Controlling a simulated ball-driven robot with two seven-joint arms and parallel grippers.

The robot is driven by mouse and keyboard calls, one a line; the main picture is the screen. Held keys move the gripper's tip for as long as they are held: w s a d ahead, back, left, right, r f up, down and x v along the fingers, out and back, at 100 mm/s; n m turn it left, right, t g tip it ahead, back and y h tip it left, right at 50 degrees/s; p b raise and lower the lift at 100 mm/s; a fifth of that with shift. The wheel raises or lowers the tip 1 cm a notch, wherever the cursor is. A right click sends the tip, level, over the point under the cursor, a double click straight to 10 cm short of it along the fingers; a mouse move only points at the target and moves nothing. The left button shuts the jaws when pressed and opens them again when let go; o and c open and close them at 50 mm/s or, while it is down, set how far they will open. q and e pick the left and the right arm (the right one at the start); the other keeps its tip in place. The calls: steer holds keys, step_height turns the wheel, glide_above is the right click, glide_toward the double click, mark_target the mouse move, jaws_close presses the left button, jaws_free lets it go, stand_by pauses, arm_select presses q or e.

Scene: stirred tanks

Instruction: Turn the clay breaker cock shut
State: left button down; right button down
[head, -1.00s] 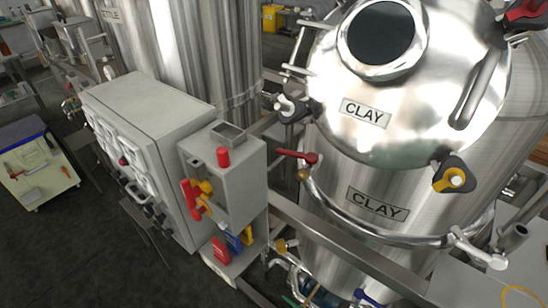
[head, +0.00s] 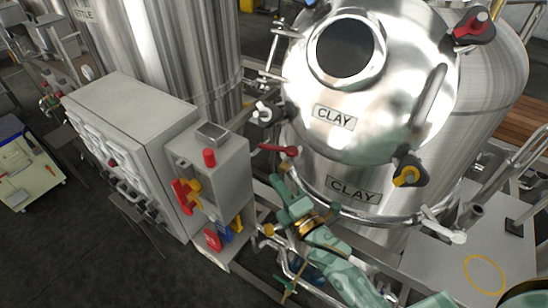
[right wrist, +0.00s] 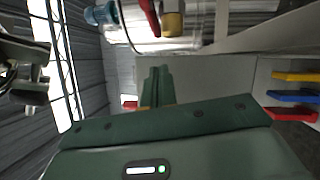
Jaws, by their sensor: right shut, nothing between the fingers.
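A small cock with a red lever handle (head: 278,150) sits at the left side of the steel tank labelled CLAY (head: 330,190). The lever points left, away from the tank. In the right wrist view the red handle (right wrist: 150,18) and the brass body (right wrist: 172,22) show at the top, beyond the fingers. My green right gripper (head: 278,184) is just below the lever in the head view, apart from it. Its fingers (right wrist: 156,82) are shut together and empty. My left gripper is not in view.
A grey control cabinet (head: 130,110) and a box with red and yellow handles (head: 228,170) stand left of the gripper. Blue, yellow and red pieces (right wrist: 292,95) show at right in the wrist view. A steel rail and pipes run below the tank.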

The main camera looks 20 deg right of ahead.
mark_target(274, 148)
steer(key=w+d+r+p, duration=0.1)
steer(key=w, duration=0.5)
steer(key=shift+w, duration=0.4)
steer(key=shift+r, duration=0.1)
steer(key=shift+w+b, duration=0.4)
steer(key=shift+w, duration=0.7)
steer(key=shift+s, duration=0.1)
